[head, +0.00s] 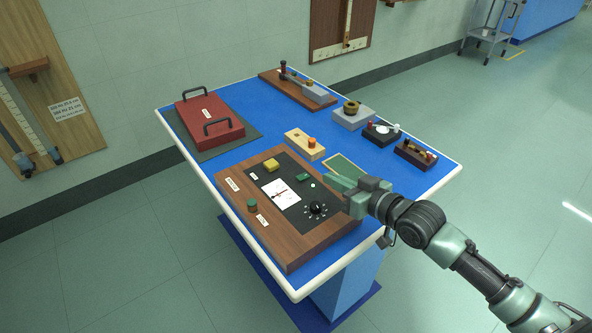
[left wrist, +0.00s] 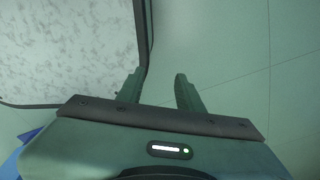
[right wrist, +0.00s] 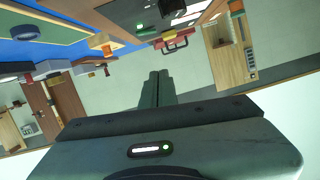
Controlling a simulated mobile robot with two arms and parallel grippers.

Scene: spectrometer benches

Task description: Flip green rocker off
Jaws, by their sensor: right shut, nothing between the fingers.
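The green rocker (head: 303,177) is a small green block on the black panel (head: 274,185) of the wooden instrument box (head: 312,243). A small pale green dot (head: 312,185) sits just right of it. My right gripper (head: 338,183) is over the box's right edge, to the right of the rocker and apart from it. Its fingers are together and empty in the right wrist view (right wrist: 157,86). Whether the rocker is tipped on or off is too small to tell. My left gripper (left wrist: 156,88) is open and empty in the left wrist view, away from the table.
The panel also carries a yellow block (head: 271,165), a white dial (head: 281,195) and a black knob (head: 316,208). A green round knob (head: 252,205) stands on the wood. A red case (head: 209,124) and several small instruments share the blue table (head: 262,124).

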